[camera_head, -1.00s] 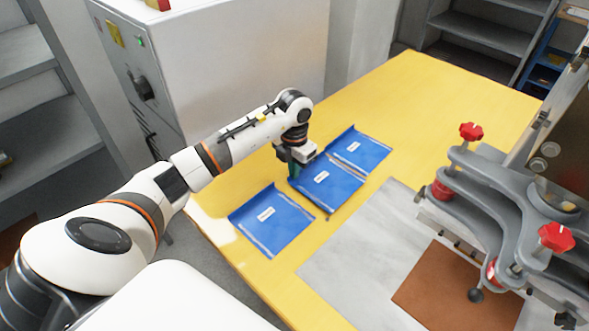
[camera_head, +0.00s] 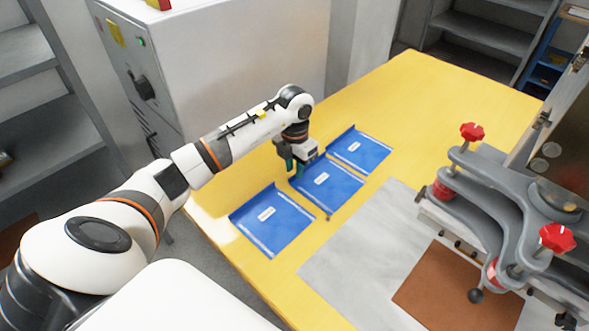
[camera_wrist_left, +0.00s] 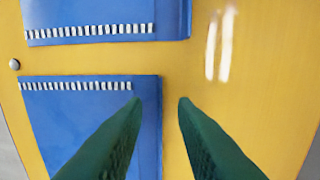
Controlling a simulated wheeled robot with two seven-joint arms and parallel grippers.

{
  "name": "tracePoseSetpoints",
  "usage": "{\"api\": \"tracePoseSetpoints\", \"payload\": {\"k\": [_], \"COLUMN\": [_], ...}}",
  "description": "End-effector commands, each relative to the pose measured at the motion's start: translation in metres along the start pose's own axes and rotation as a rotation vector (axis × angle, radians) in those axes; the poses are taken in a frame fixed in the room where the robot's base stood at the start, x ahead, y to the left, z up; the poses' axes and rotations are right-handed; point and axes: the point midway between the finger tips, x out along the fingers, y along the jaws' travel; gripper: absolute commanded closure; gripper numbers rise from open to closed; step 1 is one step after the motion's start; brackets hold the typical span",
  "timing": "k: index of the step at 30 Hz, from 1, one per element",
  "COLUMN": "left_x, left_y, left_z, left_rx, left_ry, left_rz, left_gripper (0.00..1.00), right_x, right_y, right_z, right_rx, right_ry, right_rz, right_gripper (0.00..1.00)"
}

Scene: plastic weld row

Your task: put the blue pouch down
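Three blue pouches with white labels lie in a row on the yellow table. The middle pouch (camera_head: 335,189) is beside my left gripper (camera_head: 295,168), between the near pouch (camera_head: 272,222) and the far pouch (camera_head: 362,150). In the left wrist view, the green fingers of my left gripper (camera_wrist_left: 160,100) are apart and nothing is pinched between them. They straddle the edge of the lower pouch (camera_wrist_left: 75,115), which looks flat on the table. Part of another pouch (camera_wrist_left: 100,12) shows above it. My right gripper is not in view.
The yellow table (camera_head: 420,85) is clear behind the pouches. A grey sheet (camera_head: 345,265) and a brown plate (camera_head: 440,290) lie to the right, under a grey clamp machine with red knobs (camera_head: 556,237). A white cabinet (camera_head: 230,60) stands behind my left arm.

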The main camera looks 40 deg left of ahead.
Motion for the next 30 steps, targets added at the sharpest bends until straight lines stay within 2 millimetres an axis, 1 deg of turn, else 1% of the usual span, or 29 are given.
{"api": "tracePoseSetpoints", "payload": {"k": [3, 9, 12, 15, 20, 30], "left_x": [-0.025, -0.069, -0.086, -0.098, -0.107, -0.107], "left_y": [-0.001, -0.001, -0.001, 0.0, 0.0, 0.0], "left_z": [-0.001, -0.001, 0.0, 0.0, 0.0, 0.0], "left_rx": [0.0, 0.0, 0.001, 0.0, 0.0, 0.0], "left_ry": [0.006, 0.004, 0.003, 0.003, 0.001, 0.0], "left_rz": [-0.004, -0.004, -0.004, -0.002, -0.002, -0.001], "left_gripper": [0.75, 0.75, 0.75, 0.75, 0.75, 0.75], "right_x": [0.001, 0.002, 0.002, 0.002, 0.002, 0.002], "right_y": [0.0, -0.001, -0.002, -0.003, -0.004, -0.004], "right_z": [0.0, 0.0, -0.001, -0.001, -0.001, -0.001], "right_rx": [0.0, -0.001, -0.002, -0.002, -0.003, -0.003], "right_ry": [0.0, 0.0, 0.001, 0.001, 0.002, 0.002], "right_rz": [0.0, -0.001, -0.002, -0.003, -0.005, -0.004], "right_gripper": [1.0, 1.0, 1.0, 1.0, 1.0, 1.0]}}
